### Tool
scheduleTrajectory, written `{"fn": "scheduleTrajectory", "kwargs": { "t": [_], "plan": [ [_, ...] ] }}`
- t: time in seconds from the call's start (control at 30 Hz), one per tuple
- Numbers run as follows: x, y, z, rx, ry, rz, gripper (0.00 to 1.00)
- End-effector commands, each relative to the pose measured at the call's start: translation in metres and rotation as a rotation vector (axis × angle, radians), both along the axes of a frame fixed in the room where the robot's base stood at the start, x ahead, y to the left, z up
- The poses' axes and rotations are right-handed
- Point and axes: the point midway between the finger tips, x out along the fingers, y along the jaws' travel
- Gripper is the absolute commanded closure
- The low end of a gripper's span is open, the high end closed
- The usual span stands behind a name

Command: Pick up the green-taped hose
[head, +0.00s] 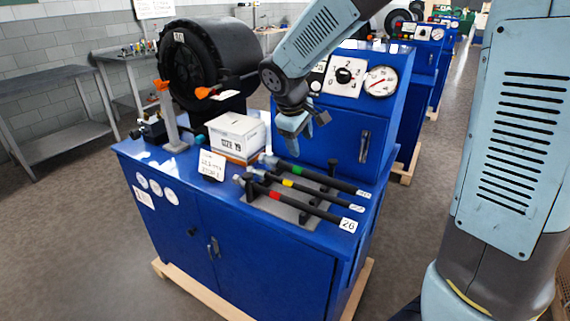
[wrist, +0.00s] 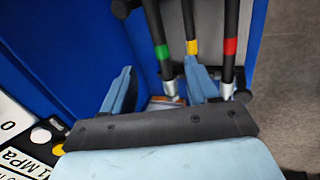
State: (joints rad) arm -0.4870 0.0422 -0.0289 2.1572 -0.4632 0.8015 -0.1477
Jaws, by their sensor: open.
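The green-taped hose (head: 345,184) is the rearmost of three black hoses lying side by side on a grey rack on the blue bench. Its green band also shows in the wrist view (wrist: 163,51), where its metal end appears between my finger tips. My gripper (head: 303,125) points down above the rear of the rack, open and empty, apart from the hose. In the wrist view my gripper (wrist: 160,85) has its right finger close to the line of the yellow-taped hose (wrist: 190,22). The gripper hides part of the hose ends there.
The red-taped hose (head: 310,209) lies at the front of the rack, tagged 26. A white box (head: 237,133) and a small sign (head: 211,165) stand left of the hoses. The blue gauge panel (head: 335,135) rises behind. A large black drum (head: 205,62) stands at the back left.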

Motion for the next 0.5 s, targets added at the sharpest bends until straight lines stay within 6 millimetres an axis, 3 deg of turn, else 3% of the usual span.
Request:
{"fn": "scheduleTrajectory", "kwargs": {
  "t": [0.2,0.5],
  "plan": [
    [0.009,0.016,-0.014,-0.027,0.009,0.051,0.41],
    [0.021,0.011,-0.057,-0.029,0.012,0.059,0.41]
  ]
}}
